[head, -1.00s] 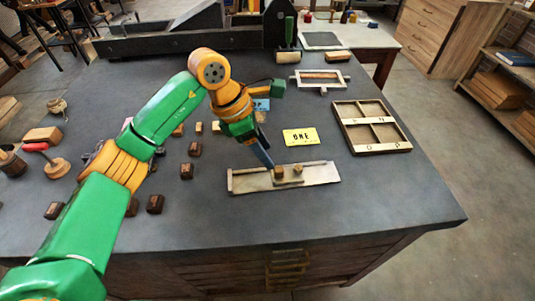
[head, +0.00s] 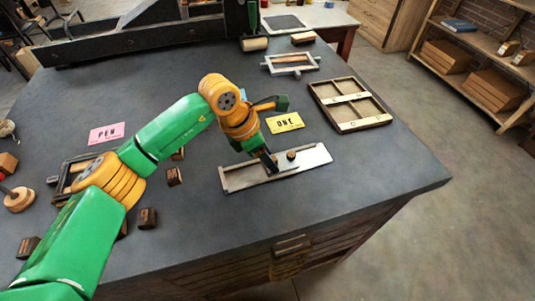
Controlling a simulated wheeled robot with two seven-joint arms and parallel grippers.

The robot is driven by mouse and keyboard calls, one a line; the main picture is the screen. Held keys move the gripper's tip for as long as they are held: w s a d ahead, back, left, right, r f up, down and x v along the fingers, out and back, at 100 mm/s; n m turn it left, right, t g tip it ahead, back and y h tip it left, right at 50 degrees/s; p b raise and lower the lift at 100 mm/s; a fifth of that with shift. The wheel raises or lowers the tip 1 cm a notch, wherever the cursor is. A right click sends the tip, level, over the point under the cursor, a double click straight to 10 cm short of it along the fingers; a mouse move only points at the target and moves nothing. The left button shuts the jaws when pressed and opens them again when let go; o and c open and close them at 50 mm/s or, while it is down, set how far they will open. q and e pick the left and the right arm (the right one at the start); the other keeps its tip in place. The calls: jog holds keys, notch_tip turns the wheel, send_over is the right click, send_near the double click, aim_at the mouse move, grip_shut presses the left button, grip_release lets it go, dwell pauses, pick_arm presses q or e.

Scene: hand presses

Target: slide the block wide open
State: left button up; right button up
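A flat, pale metal tray (head: 240,181) with a raised back edge lies on the dark table, slightly tilted in the head view. A small brown knob (head: 291,155) stands on it, right of its middle. My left gripper (head: 269,163) reaches down to the tray just left of this knob. Its dark fingers cover that part of the tray, so the block there is mostly hidden. I cannot tell whether the fingers are closed on it. My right gripper is not in view.
A yellow ONE card (head: 285,122) lies behind the tray, with a divided wooden tray (head: 378,118) to its right. A pink PEN card (head: 107,133) and several dark blocks (head: 147,217) lie left. The table front right of the tray is clear.

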pick_arm(q)
jog(key=c, duration=0.3)
jog(key=shift+d, duration=0.3)
grip_shut()
dwell(0.6)
